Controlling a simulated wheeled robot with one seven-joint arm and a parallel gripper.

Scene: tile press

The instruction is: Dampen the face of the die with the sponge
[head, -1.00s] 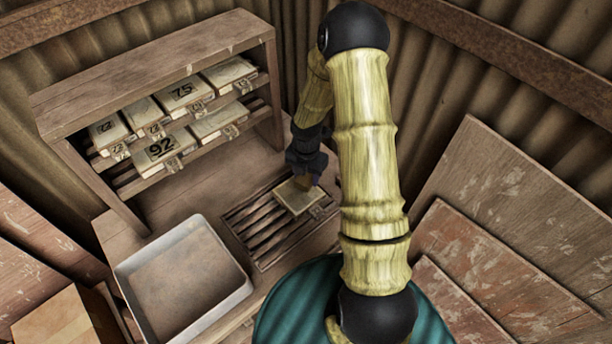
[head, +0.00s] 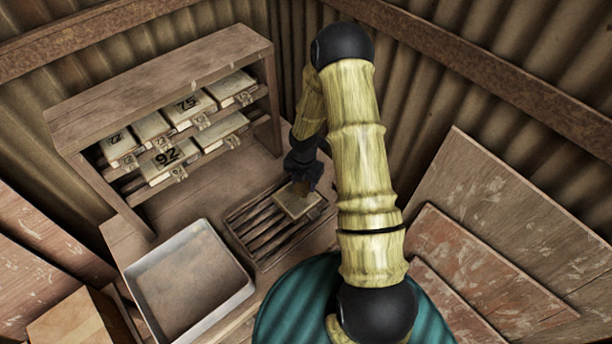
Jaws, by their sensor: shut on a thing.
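A pale square die (head: 298,203) lies face up on the slatted rack (head: 250,236) on the bench. My gripper (head: 303,186) points down at the far edge of the die. It is shut on a small brownish sponge (head: 302,188), which is mostly hidden by the dark fingers. The sponge is over or against the die's face near its far side; I cannot tell whether it touches.
A wooden shelf unit (head: 160,80) at the back left holds several numbered dies, among them 92 (head: 167,156) and 75 (head: 187,104). A shallow metal tray (head: 250,290) stands at the front left. Boards (head: 490,220) lean at the right.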

